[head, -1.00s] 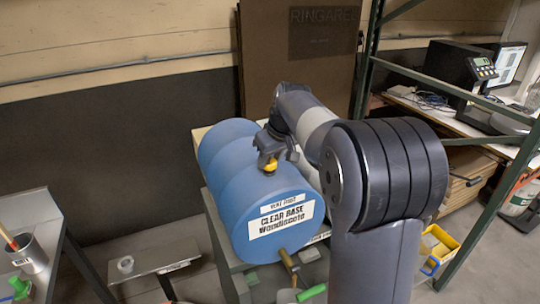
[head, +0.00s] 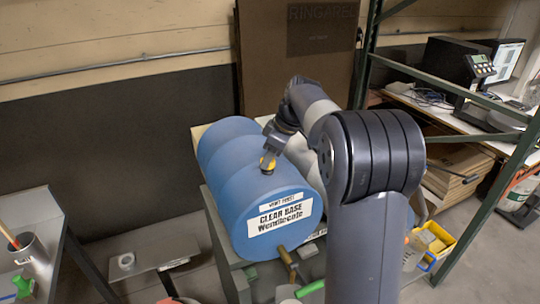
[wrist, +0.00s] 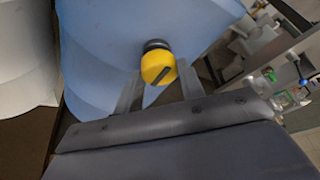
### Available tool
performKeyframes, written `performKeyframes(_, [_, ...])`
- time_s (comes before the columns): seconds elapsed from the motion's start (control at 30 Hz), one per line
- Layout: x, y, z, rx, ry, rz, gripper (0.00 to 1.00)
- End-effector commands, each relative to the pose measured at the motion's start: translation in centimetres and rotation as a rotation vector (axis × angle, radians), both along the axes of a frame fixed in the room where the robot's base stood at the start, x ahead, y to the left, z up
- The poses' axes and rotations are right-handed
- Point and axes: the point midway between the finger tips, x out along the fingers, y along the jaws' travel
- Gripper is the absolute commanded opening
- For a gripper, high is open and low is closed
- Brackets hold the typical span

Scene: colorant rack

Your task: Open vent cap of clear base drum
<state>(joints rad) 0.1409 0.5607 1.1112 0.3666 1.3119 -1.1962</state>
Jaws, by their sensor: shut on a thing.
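The clear base drum (head: 235,190) is a blue drum lying on its side, with a white "CLEAR BASE" label on its front end and a smaller "VENT FIRST" label above. Its yellow vent cap (head: 267,165) sits on top of the drum near the front. The inner contact faces are hard to see.
A brass tap (head: 289,262) with a green-handled thing below it is at the drum's lower front. A green shelf frame (head: 494,190) stands at the right with a scale and monitor behind. A side table (head: 50,205) with a cup is at the left.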

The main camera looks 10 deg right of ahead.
Motion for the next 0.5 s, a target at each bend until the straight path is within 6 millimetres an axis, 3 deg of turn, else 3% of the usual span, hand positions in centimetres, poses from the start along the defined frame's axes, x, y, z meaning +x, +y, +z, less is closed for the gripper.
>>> performKeyframes(0.43, [0.02, 0.00, 0.03, -0.001, -0.001, 0.009, 0.14])
performKeyframes(0.47, [0.02, 0.00, 0.03, -0.001, -0.001, 0.009, 0.40])
performKeyframes(0.5, [0.02, 0.00, 0.03, -0.001, -0.001, 0.009, 0.43])
